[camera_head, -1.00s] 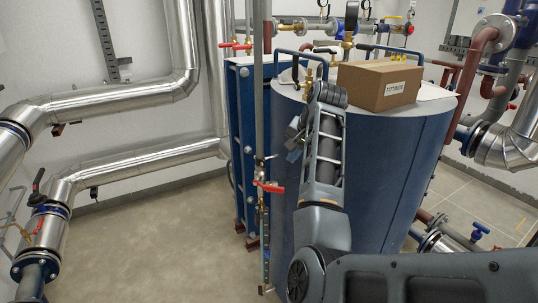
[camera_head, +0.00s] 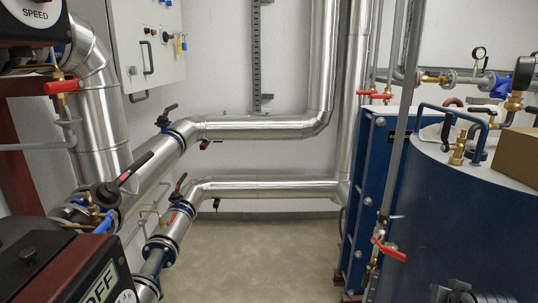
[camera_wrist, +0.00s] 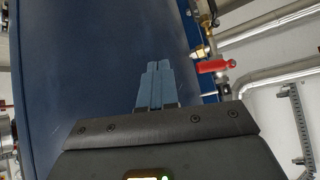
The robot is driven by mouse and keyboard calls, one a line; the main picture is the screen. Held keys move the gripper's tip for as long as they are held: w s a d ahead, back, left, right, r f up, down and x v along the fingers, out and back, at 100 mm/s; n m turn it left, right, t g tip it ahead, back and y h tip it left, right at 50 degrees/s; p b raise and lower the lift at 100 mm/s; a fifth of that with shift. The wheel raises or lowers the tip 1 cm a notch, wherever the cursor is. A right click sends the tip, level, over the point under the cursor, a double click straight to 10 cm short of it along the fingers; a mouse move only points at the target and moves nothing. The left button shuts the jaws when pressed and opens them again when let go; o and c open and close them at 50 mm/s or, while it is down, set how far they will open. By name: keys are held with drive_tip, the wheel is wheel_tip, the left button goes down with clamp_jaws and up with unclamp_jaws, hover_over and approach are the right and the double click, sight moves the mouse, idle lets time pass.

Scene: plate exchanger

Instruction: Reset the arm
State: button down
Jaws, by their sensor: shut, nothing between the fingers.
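My gripper (camera_wrist: 154,82) shows in the wrist view with its two blue-grey fingers pressed together, shut and empty. It points up along the dark blue tank wall (camera_wrist: 85,70), with a red-handled valve (camera_wrist: 213,66) just right of the fingertips. Whether the fingers touch anything cannot be told. In the head view only a small dark part of my arm shows at the bottom right, in front of the blue tank (camera_head: 465,220); the gripper's fingers are not clear there.
A blue plate exchanger (camera_head: 372,190) stands left of the tank. A thin vertical pipe with a red valve handle (camera_head: 389,250) rises before it. A cardboard box (camera_head: 517,155) sits on the tank. Silver pipes (camera_head: 255,127) run along the wall. Bare floor (camera_head: 245,255) lies in the middle.

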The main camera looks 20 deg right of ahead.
drive_tip(key=s+a+f+n+t+y, duration=0.2)
drive_tip(key=s+a+n+t, duration=0.4)
drive_tip(key=s+a, duration=1.1)
drive_tip(key=s+a+r+n+t+y, duration=0.1)
drive_tip(key=s+a+r+n+y, duration=0.2)
drive_tip(key=s+a+r, duration=0.8)
drive_tip(key=s+r, duration=0.1)
drive_tip(key=s, duration=0.3)
drive_tip(key=shift+s+a+r+t+y, duration=0.15)
drive_tip(key=shift+a+t+y, duration=0.15)
drive_tip(key=shift+a, duration=0.1)
drive_tip(key=c, duration=1.8)
unclamp_jaws()
drive_tip(key=shift+c, duration=0.2)
